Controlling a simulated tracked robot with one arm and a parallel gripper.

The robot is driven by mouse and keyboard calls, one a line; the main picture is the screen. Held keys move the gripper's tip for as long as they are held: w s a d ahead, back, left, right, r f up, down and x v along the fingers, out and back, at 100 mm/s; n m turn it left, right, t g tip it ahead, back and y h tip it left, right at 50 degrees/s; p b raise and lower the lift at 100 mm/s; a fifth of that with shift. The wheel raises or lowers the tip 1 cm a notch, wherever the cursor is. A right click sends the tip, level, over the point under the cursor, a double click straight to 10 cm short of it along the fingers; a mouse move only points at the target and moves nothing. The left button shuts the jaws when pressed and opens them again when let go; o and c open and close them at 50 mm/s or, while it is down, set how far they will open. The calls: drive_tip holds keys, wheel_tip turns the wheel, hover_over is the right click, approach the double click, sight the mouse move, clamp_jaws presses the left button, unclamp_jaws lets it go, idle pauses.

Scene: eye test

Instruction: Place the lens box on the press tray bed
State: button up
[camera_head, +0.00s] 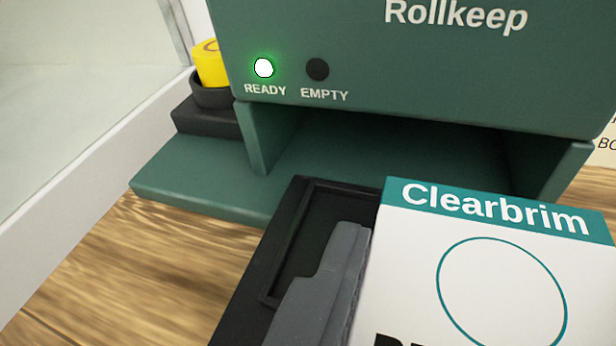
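The lens box (480,270) is white with a teal band reading "Clearbrim" and a teal circle outline. It fills the lower right of the view and runs out of the frame at the bottom. One dark grey finger of my gripper (335,280) lies along the box's left side; the other finger is not visible. My gripper appears shut on the box. The press tray bed (298,225) is black with a raised rim, in front of the green press. The box and finger hide its right part. I cannot tell whether the box touches the bed.
The green press (420,70) marked "Rollkeep" stands behind, with a dark opening above the tray. Its READY lamp (264,68) is lit and its EMPTY lamp (317,69) is dark. A yellow button (211,65) sits left. A white-framed panel (100,165) borders the wooden table (140,260).

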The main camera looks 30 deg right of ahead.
drive_tip(key=w, duration=0.4)
drive_tip(key=w+b, duration=0.1)
drive_tip(key=w, duration=0.1)
drive_tip(key=shift+d+f, duration=0.3)
drive_tip(key=shift+d, duration=0.05)
wheel_tip(320, 180, down, 4)
drive_tip(key=shift+r+b, duration=0.2)
drive_tip(key=shift+b, duration=0.7)
drive_tip(key=o, duration=1)
drive_tip(key=shift+r, duration=0.1)
drive_tip(key=shift+s+a+r, duration=0.1)
drive_tip(key=shift+a, duration=0.1)
drive_tip(key=p+v, duration=0.3)
drive_tip(key=v, duration=0.8)
drive_tip(key=shift+s+a+r, duration=0.1)
drive_tip(key=shift+s+a, duration=0.05)
drive_tip(key=shift+a, duration=0.05)
